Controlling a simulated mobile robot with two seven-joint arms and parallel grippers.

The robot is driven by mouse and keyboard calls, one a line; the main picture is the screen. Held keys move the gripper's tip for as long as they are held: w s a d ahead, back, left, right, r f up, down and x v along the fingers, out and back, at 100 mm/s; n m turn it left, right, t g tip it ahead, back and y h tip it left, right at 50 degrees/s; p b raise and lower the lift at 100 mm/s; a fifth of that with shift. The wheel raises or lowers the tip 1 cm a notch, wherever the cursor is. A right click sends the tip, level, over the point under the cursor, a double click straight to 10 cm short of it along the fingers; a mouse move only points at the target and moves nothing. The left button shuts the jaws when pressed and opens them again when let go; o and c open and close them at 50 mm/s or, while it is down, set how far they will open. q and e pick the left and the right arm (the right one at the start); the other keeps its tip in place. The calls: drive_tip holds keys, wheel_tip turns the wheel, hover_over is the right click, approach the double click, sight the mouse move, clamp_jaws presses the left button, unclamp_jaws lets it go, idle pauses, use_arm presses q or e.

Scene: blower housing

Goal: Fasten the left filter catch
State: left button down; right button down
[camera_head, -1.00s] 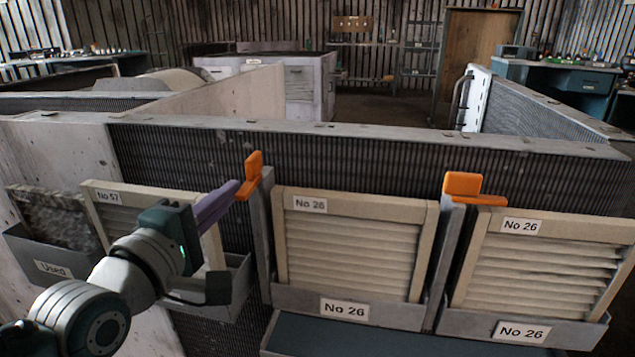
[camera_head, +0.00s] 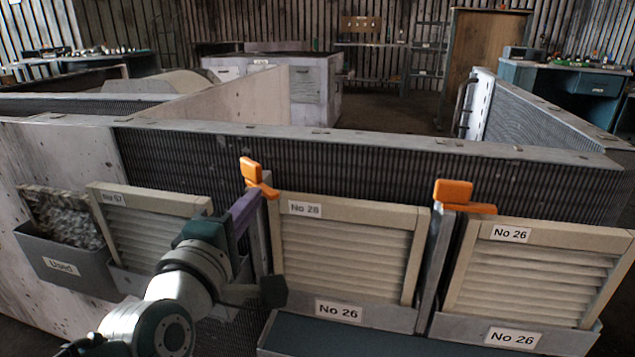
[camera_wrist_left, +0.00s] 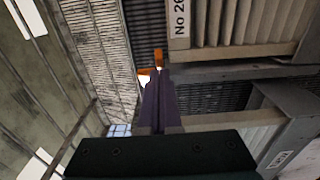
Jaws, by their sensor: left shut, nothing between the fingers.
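The left filter catch (camera_head: 251,172) is orange and sits on top of the grey post left of the middle No 26 filter (camera_head: 345,250). Its lower arm points right, to the filter's upper left corner; I cannot tell whether it presses on the frame. My left gripper (camera_head: 256,192) has purple fingers, shut and empty, with tips just below and left of the catch. In the left wrist view the fingertips (camera_wrist_left: 160,72) lie close by the orange catch (camera_wrist_left: 158,54); contact is unclear. My right gripper is not in view.
A second orange catch (camera_head: 453,191) sits on the post to the right, its arm pointing right over another No 26 filter (camera_head: 540,265). A No 57 filter (camera_head: 150,230) and a Used bin (camera_head: 62,265) stand left, near my left arm.

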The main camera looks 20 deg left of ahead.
use_arm(q)
drive_tip(key=shift+w+d, duration=0.8)
drive_tip(key=shift+d, duration=0.1)
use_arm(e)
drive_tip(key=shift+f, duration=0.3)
use_arm(q)
drive_tip(key=shift+w, duration=0.1)
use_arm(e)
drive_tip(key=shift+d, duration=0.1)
use_arm(q)
drive_tip(key=shift+d, duration=0.1)
